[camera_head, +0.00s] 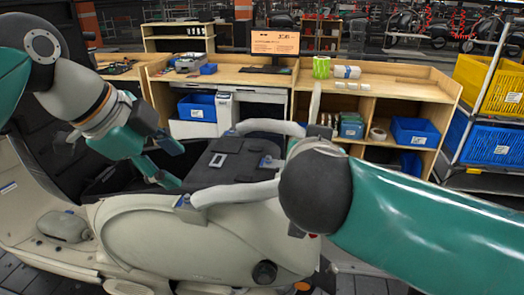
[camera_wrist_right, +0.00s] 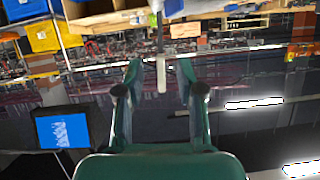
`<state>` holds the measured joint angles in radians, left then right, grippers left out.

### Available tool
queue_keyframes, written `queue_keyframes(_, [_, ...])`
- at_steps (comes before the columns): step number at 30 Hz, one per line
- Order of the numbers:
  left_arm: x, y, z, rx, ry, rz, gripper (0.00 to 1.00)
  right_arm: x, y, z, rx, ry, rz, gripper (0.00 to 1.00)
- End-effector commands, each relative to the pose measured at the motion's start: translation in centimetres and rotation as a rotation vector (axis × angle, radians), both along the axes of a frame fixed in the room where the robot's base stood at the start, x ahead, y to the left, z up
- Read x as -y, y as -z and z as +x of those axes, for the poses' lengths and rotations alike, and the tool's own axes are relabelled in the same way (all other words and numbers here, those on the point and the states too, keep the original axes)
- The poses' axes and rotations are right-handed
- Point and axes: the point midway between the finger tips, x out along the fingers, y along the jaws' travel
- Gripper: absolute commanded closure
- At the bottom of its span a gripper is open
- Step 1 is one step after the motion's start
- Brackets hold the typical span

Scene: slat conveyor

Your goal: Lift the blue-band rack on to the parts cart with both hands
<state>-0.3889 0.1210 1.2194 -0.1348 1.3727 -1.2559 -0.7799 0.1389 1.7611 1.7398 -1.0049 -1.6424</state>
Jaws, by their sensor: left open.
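My left gripper (camera_head: 176,164) is open in the head view, its two fingers apart above the scooter's seat area, left of a black pad. A pale tubular rack (camera_head: 236,193) with rails on both sides of the pad shows small blue bands near its left ends; I take it for the blue-band rack. The left fingertips are close to its near rail, with no clear contact. My right gripper (camera_wrist_right: 158,75) is open in the right wrist view, with a pale bar between its fingers. In the head view my right arm hides it. I cannot pick out the parts cart with certainty.
A cream scooter (camera_head: 180,235) fills the front. Behind it are wooden workbenches (camera_head: 400,85) with a monitor (camera_head: 274,43), a green roll (camera_head: 321,67) and blue bins (camera_head: 413,131). A wheeled shelf with yellow (camera_head: 490,85) and blue crates (camera_head: 490,142) stands at right.

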Motion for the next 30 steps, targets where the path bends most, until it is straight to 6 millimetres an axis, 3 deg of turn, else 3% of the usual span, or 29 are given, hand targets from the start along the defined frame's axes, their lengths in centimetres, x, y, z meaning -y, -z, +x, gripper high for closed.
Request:
queue_keyframes(5, [0.3,0.6,0.3,-0.001,0.002,0.001,0.48,0.2,0.3,0.6,-0.001,0.003,-0.001,0.62])
queue_keyframes(11, [1.2,2.7,1.4,-0.004,0.003,0.001,0.48,0.7,1.4,2.9,-0.004,0.007,-0.001,0.62])
queue_keyframes(30, [5.3,12.6,6.5,-0.004,0.003,0.001,0.48,2.5,5.8,13.7,-0.002,0.006,-0.001,0.62])
